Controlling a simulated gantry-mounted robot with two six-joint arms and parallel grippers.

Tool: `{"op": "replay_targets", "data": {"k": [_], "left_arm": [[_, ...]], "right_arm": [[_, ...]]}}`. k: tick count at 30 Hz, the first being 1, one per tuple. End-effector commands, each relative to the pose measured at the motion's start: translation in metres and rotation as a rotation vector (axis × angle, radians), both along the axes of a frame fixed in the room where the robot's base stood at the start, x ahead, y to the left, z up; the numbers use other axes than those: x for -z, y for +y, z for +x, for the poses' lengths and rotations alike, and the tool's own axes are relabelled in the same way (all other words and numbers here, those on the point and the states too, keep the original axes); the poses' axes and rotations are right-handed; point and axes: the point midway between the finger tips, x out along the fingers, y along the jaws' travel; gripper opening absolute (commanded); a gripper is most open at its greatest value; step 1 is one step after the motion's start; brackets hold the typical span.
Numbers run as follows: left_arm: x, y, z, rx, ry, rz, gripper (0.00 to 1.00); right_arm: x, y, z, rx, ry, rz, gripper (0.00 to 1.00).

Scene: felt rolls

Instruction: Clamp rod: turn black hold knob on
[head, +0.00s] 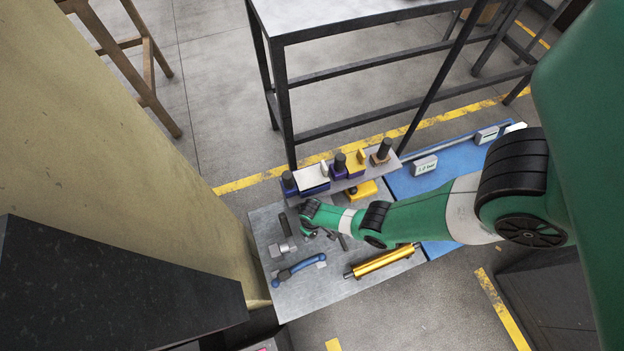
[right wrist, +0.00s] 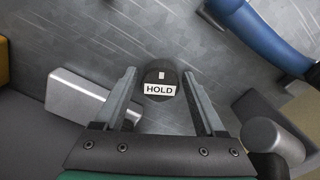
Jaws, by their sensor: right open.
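The black hold knob (right wrist: 160,74) is round, with a white HOLD label and a small white mark above it in the right wrist view. My right gripper (right wrist: 159,73) is open, with one finger on each side of the knob and a visible gap to it on both sides. In the head view my green right arm reaches from the right and my right gripper (head: 322,232) is low over the metal plate (head: 330,285). The knob cannot be made out there. A gold rod (head: 384,261) lies on the plate to the right of the gripper. My left gripper is not in view.
A blue curved handle (head: 298,267) sits on the plate; blue also shows in the wrist view (right wrist: 250,28). In that view a grey block (right wrist: 78,98) is left of the gripper and a grey cylinder (right wrist: 271,140) right. A shelf with black-topped pieces (head: 340,162) stands behind.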

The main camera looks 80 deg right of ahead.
Motion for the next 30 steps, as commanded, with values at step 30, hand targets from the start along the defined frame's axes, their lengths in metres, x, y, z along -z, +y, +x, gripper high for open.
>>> {"op": "replay_targets", "data": {"k": [30], "left_arm": [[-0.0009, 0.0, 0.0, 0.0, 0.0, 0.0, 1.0]], "right_arm": [[-0.0009, 0.0001, 0.0001, -0.521, 0.0, 0.0, 0.49]]}}
